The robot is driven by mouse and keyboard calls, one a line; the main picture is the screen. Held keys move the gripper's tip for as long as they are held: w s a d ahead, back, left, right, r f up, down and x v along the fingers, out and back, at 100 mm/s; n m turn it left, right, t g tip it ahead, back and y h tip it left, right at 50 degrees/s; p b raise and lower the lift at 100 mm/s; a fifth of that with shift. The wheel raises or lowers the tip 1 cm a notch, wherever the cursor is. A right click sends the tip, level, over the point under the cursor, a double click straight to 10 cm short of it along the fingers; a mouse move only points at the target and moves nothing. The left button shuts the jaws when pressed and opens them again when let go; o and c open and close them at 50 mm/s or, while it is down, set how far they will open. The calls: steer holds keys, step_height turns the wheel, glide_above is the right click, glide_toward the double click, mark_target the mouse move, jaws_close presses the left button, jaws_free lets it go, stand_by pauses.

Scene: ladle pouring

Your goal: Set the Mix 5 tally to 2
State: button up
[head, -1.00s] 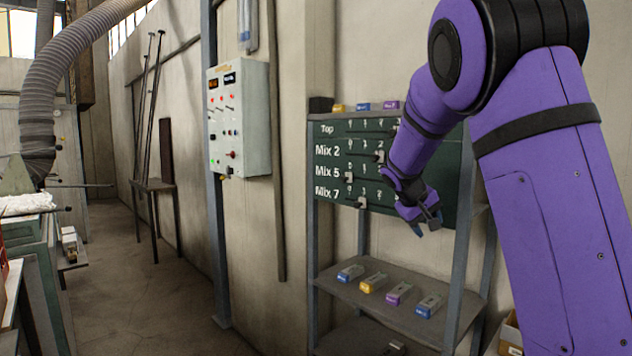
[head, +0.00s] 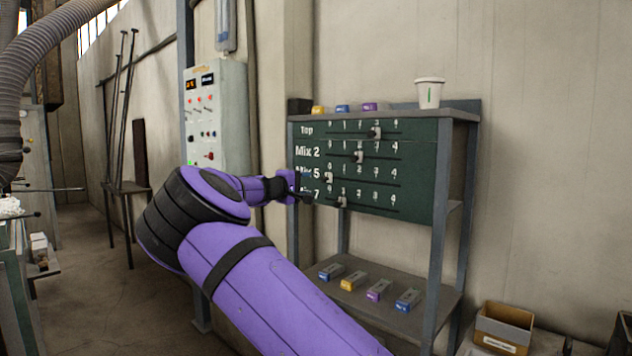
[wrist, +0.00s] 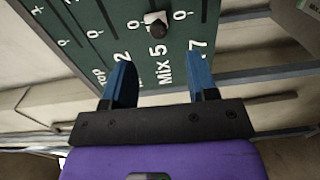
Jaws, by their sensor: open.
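The dark green tally board (head: 415,195) has rows Top, Mix 2, Mix 5 and Mix 7, each with a sliding knob under numbers 0 to 4. The Mix 5 knob (head: 328,178) stands at 0, the left end of its row. It also shows in the wrist view (wrist: 157,27), just beyond the Mix 5 lettering. My gripper (head: 303,189) is at the board's left edge, partly over the Mix 5 and Mix 7 labels. In the wrist view my gripper (wrist: 161,80) is open and empty, its blue fingers on either side of the Mix 5 label, short of the knob.
The Top knob (head: 375,132) is near 3, the Mix 2 knob (head: 359,157) near 2, the Mix 7 knob (head: 342,202) near 1. A white cup (head: 429,93) and small coloured blocks stand on top. Several blocks lie on the lower shelf (head: 425,325).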

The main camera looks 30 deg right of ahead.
mark_target(322, 180)
steer(key=x, duration=1)
steer(key=shift+w+r, duration=0.15)
steer(key=shift+w, duration=0.25)
steer(key=shift+c, duration=0.5)
jaws_close()
